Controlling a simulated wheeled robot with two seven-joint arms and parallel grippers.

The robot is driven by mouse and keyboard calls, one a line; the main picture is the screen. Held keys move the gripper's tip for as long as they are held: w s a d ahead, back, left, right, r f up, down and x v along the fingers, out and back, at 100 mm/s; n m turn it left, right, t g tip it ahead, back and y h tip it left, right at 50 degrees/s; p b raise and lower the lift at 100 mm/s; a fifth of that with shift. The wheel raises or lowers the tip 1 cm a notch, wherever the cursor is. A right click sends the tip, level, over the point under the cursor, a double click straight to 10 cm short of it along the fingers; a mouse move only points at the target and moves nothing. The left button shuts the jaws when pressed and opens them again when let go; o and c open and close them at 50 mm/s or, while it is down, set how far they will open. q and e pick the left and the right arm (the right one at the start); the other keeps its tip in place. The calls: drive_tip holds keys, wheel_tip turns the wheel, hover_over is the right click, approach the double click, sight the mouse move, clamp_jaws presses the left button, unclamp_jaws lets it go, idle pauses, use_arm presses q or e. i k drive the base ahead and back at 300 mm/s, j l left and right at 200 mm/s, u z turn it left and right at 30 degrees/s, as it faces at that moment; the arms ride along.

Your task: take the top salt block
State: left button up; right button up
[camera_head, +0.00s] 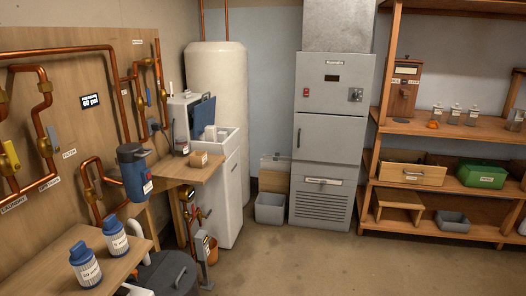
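No stack that I can surely tell as salt blocks shows in the head view. Small white block-like shapes (211,133) sit at the white utility sink (228,143), too small to identify. Neither of my grippers is in view.
Two white bottles with blue caps (86,268) (115,238) stand on a wooden ledge at the lower left. Copper pipes (118,90) line the left wall. A grey cabinet (331,140) and grey bin (270,208) stand behind. Wooden shelves (450,130) are right. The middle floor is clear.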

sight(210, 130)
drive_tip(key=i, duration=2.2)
